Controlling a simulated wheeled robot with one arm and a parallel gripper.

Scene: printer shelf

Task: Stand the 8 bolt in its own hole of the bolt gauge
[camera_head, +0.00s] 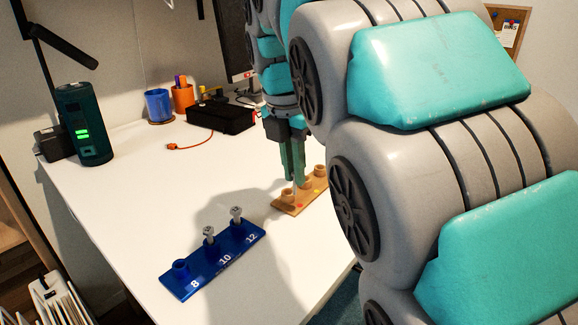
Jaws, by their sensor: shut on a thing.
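The blue bolt gauge (213,261) lies on the white table, with three raised holes marked 8, 10 and 12. The 8 hole (181,268) at its left end holds no bolt. A grey bolt (209,234) stands in the 10 hole and another grey bolt (236,214) stands in the 12 hole. My gripper (299,183) points down over a wooden holder (291,208) with raised sockets, behind and right of the gauge. It is shut on what I take to be the 8 bolt, which the fingers hide. I cannot tell whether the bolt is clear of its socket.
A dark green device (83,125) with green lights stands at the table's left. Blue (158,106) and orange (183,98) cups, a black box (221,117) and an orange cable (187,147) lie farther back. The table between cable and gauge is clear. My arm hides the right side.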

